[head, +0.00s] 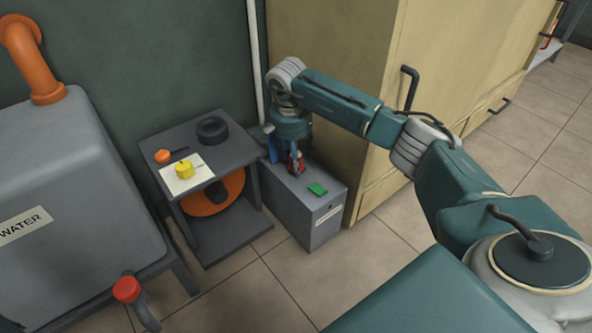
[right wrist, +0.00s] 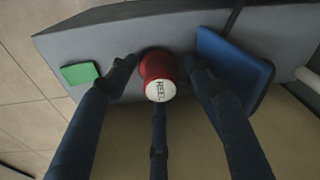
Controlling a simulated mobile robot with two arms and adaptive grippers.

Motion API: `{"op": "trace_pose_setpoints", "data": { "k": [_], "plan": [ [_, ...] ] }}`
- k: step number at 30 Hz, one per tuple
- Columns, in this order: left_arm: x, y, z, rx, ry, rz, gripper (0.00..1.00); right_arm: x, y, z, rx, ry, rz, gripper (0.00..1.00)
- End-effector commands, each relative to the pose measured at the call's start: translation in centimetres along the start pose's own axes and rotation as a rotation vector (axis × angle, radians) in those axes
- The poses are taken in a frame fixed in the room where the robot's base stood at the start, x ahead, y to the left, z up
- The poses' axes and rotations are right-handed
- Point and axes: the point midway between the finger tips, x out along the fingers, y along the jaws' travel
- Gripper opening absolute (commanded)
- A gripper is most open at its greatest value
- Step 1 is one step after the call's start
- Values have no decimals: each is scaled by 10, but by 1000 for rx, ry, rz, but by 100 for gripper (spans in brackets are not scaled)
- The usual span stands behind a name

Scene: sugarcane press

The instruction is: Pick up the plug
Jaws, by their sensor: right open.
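The plug (right wrist: 158,72) is a red cylinder with a white end lettered REEL. It stands on top of a low grey box (head: 318,218). In the head view the red plug (head: 300,164) is partly hidden by my right gripper (head: 293,160), which reaches down to it from above. In the right wrist view my right gripper (right wrist: 160,62) is open, with dark fingers on both sides of the plug and another below. I cannot tell whether any finger touches it. My left gripper is not in view.
A green block (head: 317,188) and a blue square piece (right wrist: 236,66) are on the grey box. A dark stand (head: 235,152) holds a yellow piece (head: 184,170) on paper and a black ring (head: 213,130). A tan cabinet (head: 345,50) is close behind my right arm.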

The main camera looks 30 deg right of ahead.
Motion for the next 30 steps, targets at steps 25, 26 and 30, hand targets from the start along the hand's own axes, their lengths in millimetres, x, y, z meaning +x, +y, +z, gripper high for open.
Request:
{"op": "trace_pose_setpoints", "data": {
  "k": [25,26,30],
  "plan": [
    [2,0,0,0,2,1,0,-2,0,0,0,0,-1,2],
    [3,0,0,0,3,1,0,-4,0,-1,0,0,-1,2],
    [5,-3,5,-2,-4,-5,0,-17,0,-3,0,1,-2,2]
  ]
}}
